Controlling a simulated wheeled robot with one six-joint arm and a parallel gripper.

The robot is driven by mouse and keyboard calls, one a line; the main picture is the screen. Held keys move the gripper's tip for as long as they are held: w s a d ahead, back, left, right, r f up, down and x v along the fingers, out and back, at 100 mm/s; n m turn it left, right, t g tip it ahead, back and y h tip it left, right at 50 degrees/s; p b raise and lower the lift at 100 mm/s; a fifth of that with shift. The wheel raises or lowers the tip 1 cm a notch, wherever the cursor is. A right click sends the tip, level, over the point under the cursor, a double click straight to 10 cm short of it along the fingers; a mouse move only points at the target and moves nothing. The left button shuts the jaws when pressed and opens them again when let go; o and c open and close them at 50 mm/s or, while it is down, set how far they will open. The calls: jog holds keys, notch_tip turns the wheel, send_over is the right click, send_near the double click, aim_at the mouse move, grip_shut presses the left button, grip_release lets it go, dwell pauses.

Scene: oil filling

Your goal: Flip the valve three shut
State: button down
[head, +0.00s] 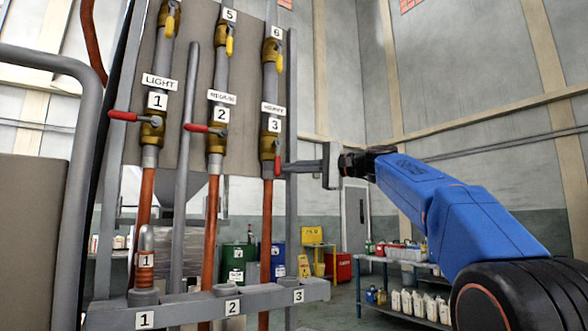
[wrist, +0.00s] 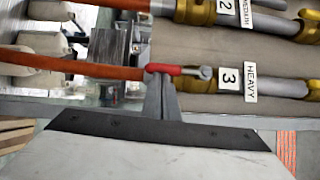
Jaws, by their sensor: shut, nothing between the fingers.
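Valve three (head: 268,147) is a brass body on the rightmost pipe, under the number 3 label. Its red handle (head: 277,166) hangs down, in line with the pipe; in the wrist view the handle (wrist: 180,70) also lies along the pipe, beside the 3 and HEAVY labels. My gripper (head: 285,167) reaches in from the right with its fingers together and empty. In the wrist view the fingertips (wrist: 161,82) are right at the handle's red grip end, overlapping it. I cannot tell whether they touch it.
Valves one (head: 152,130) and two (head: 217,137) have red handles pointing left, across their pipes. Yellow-handled valves sit higher up. A grey vertical post (head: 291,220) stands just right of pipe three. A numbered rail (head: 265,299) runs below. A shelf with bottles (head: 400,255) stands at the back right.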

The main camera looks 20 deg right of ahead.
jog(key=shift+s+a, duration=0.1)
jog(key=shift+a, duration=0.1)
jog(key=s+a+r+m+t, duration=0.3)
jog(key=a+m+t, duration=0.5)
jog(key=m, duration=0.6)
jog(key=shift+s+a+r+h, duration=0.15)
jog(key=shift+a+r+h, duration=0.4)
jog(key=shift+a, duration=0.55)
jog(key=shift+r+y, duration=0.25)
jog(key=shift+y, duration=0.2)
